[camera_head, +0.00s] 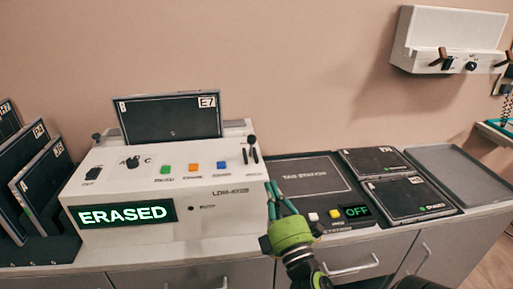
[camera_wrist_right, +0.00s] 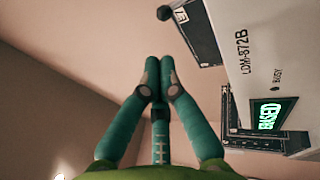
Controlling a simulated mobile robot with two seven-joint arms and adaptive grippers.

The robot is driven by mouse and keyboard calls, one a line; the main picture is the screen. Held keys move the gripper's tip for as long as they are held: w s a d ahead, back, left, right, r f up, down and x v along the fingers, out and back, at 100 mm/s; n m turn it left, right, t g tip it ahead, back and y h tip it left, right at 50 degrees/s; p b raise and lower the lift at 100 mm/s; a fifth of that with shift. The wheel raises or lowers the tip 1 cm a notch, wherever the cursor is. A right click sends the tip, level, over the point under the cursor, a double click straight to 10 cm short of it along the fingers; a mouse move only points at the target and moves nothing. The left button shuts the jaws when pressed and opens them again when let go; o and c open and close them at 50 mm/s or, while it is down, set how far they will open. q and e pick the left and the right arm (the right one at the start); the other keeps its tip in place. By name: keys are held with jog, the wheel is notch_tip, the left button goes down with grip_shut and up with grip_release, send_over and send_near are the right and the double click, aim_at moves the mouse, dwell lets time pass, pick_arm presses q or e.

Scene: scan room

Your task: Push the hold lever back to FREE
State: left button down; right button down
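The white reader unit (camera_head: 205,215) stands on the counter with a green-lit screen (camera_head: 121,213) reading ERASED. A small black-knobbed lever (camera_head: 251,140) stands at the right end of its top, by two dark slots. Its label is too small to read, so I cannot tell its setting by name. My right gripper (camera_head: 272,190) is in front of the unit's right front corner, below and apart from the lever. In the right wrist view its green fingertips (camera_wrist_right: 159,68) are together with nothing between them. The lever does not show there. My left gripper is not in view.
A dark plate (camera_head: 170,117) marked E7 stands upright in the unit. Several dark panels (camera_head: 45,180) lean at the left. A tag station (camera_head: 310,180) with an OFF display, two flat plates (camera_head: 408,197) and a grey tray (camera_head: 455,172) lie to the right.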

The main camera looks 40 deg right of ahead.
aim_at(253, 139)
jog(key=p+x, duration=0.3)
jog(key=x, duration=0.8)
jog(key=shift+w+d+r+p, duration=0.1)
jog(key=shift+w+r+p, duration=0.1)
jog(key=shift+p, duration=0.2)
jog(key=shift+w+d, duration=0.25)
jog(key=shift+w, duration=0.25)
